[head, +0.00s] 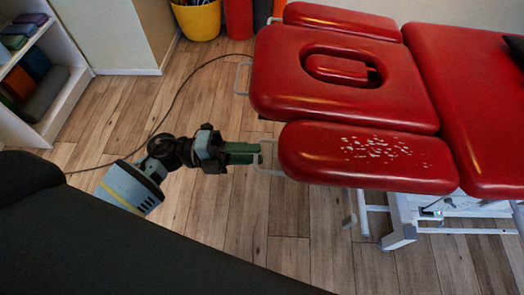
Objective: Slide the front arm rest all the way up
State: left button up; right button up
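The front arm rest (315,158) is the near red pad of the treatment table, with pale worn specks on its top. A thin light metal handle (268,170) sticks out from its left end. My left gripper (258,153) comes in from the left, with its two green fingers side by side and their tips at this handle. The gap between the fingers is small, and I cannot tell whether they are closed on the handle bar. My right gripper is not in view.
The red head section (285,80) with a face hole lies beside the arm rest, and the far arm rest (340,20) is behind it. A white shelf (70,90) stands at left. A dark cable (180,95) crosses the wooden floor. A yellow bucket (197,20) stands at the back.

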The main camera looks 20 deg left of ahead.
pick_arm(q)
jog(key=shift+v, duration=2.15)
